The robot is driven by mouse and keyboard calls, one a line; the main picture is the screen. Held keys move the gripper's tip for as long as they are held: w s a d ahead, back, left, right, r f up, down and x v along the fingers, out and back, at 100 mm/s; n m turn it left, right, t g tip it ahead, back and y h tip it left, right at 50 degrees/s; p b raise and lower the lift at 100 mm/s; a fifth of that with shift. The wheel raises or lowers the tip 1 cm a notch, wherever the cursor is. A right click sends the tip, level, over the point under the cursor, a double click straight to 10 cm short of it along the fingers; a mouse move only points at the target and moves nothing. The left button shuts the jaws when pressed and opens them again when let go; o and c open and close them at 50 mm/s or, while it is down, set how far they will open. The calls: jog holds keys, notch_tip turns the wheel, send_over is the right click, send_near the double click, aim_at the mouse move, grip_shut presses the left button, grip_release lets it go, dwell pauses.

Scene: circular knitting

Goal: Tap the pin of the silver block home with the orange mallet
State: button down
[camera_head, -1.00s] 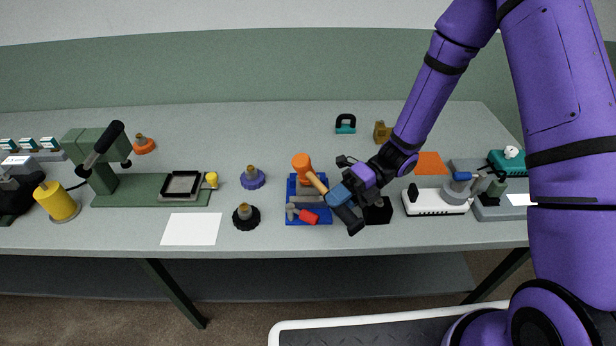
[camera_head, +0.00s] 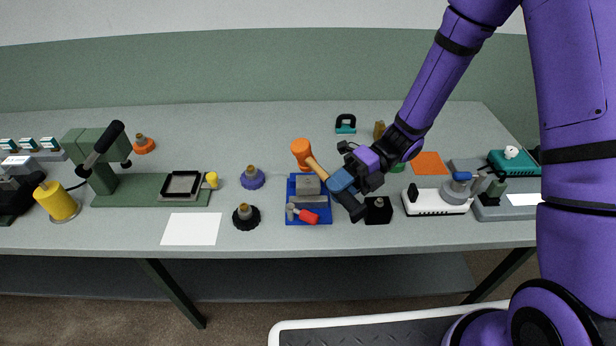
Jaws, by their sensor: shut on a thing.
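My gripper (camera_head: 342,184) is shut on the wooden handle of the orange mallet (camera_head: 301,151). The handle slants up and left, so the mallet head shows just beyond the back edge of a blue tray (camera_head: 328,218). The silver block (camera_head: 308,186) sits in the back part of that tray, below the head in the picture. The head appears apart from the block, but its exact height is hard to tell. The block's pin is too small to make out. A small red-handled hammer (camera_head: 306,216) lies in the front of the tray.
A black block (camera_head: 378,211) stands right of the tray, close to my gripper. Black (camera_head: 246,217) and purple (camera_head: 252,178) knobbed pieces stand to its left. A white device (camera_head: 437,203) is farther right. The table behind the tray is mostly clear.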

jog(key=shift+r, duration=0.1)
jog(key=shift+r, duration=2.45)
jog(key=shift+w, duration=0.1)
jog(key=w+d+r+m+t+h, duration=0.1)
jog(key=w+d+m+t, duration=0.5)
jog(key=w+m+t, duration=0.4)
jog(key=w+d+r+m+t+h, duration=0.1)
jog(key=w+d+m+t+h, duration=0.1)
jog(key=w+d+m+t, duration=0.75)
jog(key=w+d+t+h, duration=0.1)
jog(key=w+d+h, duration=0.4)
jog(key=w, duration=0.1)
jog(key=shift+d+m+h, duration=0.3)
jog(key=shift+d+m, duration=0.05)
jog(key=shift+m, duration=0.1)
jog(key=shift+t, duration=0.25)
